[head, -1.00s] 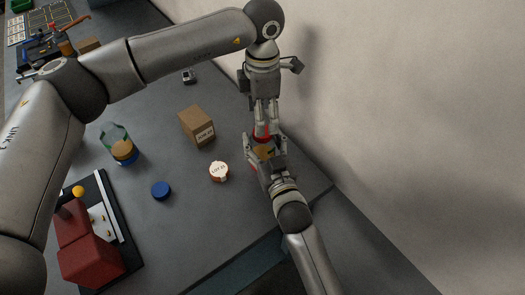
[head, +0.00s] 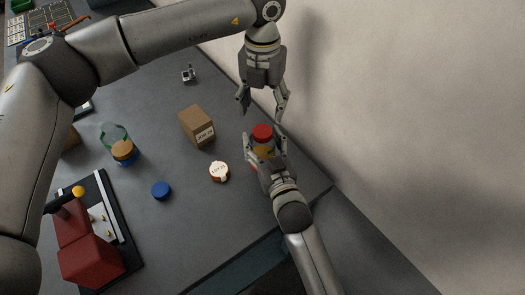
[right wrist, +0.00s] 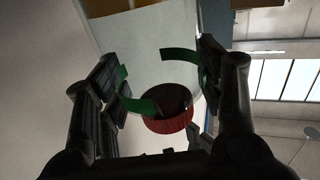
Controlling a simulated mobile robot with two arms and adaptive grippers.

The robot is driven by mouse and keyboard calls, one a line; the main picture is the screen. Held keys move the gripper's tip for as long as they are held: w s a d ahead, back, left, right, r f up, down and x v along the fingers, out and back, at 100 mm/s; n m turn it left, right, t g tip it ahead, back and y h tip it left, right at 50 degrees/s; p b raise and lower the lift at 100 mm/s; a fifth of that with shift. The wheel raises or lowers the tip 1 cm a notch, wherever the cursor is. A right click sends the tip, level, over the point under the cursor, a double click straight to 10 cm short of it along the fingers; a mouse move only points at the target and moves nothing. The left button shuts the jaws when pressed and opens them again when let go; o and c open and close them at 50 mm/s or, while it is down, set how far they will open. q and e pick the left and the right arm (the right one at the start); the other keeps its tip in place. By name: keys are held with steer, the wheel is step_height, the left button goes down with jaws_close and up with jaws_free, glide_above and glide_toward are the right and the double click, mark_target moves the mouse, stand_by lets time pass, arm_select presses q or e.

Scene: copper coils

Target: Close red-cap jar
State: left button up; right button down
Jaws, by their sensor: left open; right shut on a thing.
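The red-cap jar, with amber-brown contents (head: 263,151), stands near the table's right edge. Its red cap (head: 262,131) sits on top; I cannot tell how tight it is. My right gripper (head: 266,158) is shut around the jar's body from the near side and hides its lower part. My left gripper (head: 261,106) is open and empty above the cap, fingers pointing down and clear of it. In the right wrist view the ribbed red cap (right wrist: 168,119) shows between the dark fingers (right wrist: 160,90), with green band pieces near it.
A cardboard box (head: 192,124) stands left of the jar, and a white-topped round item (head: 219,171) lies nearer. Further left are a glass jar (head: 122,146), a blue cap (head: 161,190) and a red fixture (head: 88,258). A wall (head: 420,130) rises at the right.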

mark_target(262, 131)
arm_select(q)
steer(key=shift+r+n, duration=0.2)
steer(key=shift+n, duration=0.6)
steer(key=shift+f, duration=4)
steer(key=c, duration=0.9)
steer(key=o, duration=1)
steer(key=shift+r, duration=0.1)
steer(key=shift+r, duration=2.2)
